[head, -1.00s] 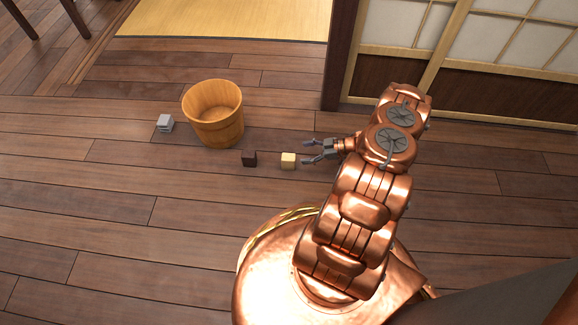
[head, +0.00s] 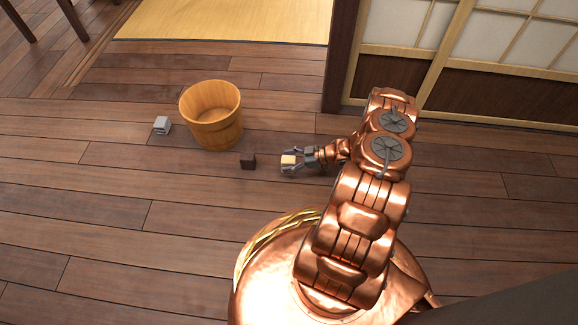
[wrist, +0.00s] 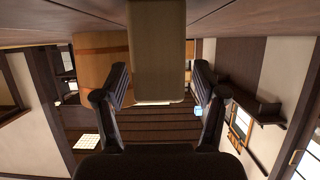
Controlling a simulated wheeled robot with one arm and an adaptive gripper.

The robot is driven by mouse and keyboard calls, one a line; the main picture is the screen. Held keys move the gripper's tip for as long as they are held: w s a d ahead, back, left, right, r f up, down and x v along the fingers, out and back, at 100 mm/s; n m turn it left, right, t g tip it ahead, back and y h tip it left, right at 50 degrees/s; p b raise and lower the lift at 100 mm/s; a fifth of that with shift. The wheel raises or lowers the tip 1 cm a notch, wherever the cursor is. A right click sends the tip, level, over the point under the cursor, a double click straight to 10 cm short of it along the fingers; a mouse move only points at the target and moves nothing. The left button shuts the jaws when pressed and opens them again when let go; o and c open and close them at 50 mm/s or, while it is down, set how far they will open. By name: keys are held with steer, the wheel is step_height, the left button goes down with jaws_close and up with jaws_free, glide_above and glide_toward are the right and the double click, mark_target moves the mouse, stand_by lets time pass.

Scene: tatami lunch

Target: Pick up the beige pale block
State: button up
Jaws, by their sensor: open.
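The beige pale block (head: 288,161) sits on the wooden floor in the head view. My gripper (head: 287,163) is open, with its two fingers on either side of the block. In the wrist view the block (wrist: 158,50) shows large at the top middle, between the fingers of my gripper (wrist: 160,80). Gaps show between the block and both fingers there.
The floor in front is clear.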

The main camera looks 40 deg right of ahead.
steer(key=c, duration=1.3)
